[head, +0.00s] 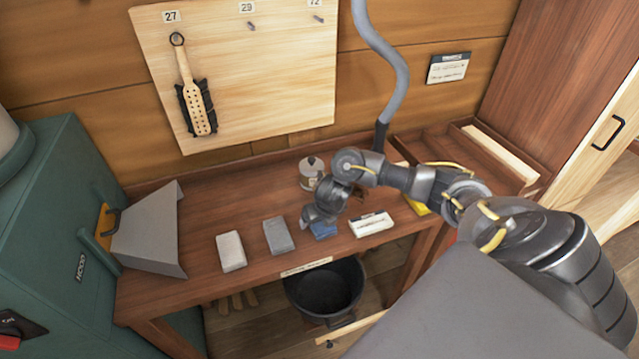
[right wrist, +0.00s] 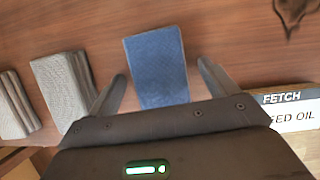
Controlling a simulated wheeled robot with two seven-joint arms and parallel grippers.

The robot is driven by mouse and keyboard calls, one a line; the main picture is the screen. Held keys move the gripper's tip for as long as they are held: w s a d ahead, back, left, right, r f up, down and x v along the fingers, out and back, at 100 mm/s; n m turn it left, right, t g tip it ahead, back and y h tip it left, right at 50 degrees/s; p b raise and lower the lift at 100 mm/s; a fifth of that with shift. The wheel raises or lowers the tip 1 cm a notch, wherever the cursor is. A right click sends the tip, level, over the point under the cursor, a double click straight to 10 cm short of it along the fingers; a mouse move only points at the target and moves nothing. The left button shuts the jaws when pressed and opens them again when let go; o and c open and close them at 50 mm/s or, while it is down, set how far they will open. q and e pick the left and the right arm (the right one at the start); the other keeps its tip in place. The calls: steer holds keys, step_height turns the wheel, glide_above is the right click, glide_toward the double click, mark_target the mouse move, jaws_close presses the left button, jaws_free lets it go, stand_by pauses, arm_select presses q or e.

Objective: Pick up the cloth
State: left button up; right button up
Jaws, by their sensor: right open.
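A blue folded cloth (right wrist: 157,66) lies flat on the wooden bench. In the head view the cloth (head: 323,230) is partly hidden under my right gripper (head: 312,217). In the right wrist view my right gripper (right wrist: 161,72) is open, with one finger on each side of the blue cloth and a gap at both sides. A grey folded cloth (head: 278,236) and a paler folded piece (head: 231,251) lie in a row to its left; both also show in the right wrist view. My left gripper is not in view.
A white card (head: 371,225) reading "FETCH" lies right of the blue cloth. A small pale metal can (head: 311,173) stands behind. A grey hood (head: 150,238) is at the bench's left, a black bucket (head: 318,318) below its front edge. A grey hose (head: 392,70) hangs behind my arm.

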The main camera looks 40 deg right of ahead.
steer(key=shift+c, duration=0.2)
steer(key=c, duration=1)
steer(key=shift+r+p, duration=0.35)
steer(key=shift+r, duration=0.1)
step_height(320, 180, up, 3)
steer(key=shift+w+f+p, duration=0.1)
steer(key=shift+f+p, duration=0.05)
steer(key=shift+p, duration=0.15)
steer(key=shift+s+a+r+p, duration=0.2)
steer(key=shift+s+r+p, duration=1.25)
steer(key=shift+s, duration=0.9)
steer(key=shift+s+a+r+p, duration=0.15)
steer(key=shift+s+r+p, duration=0.9)
steer(key=shift+s+r, duration=1.1)
steer(key=shift+s+a+r+p, duration=0.2)
steer(key=shift+s+r+p, duration=1.1)
steer(key=shift+s, duration=1.3)
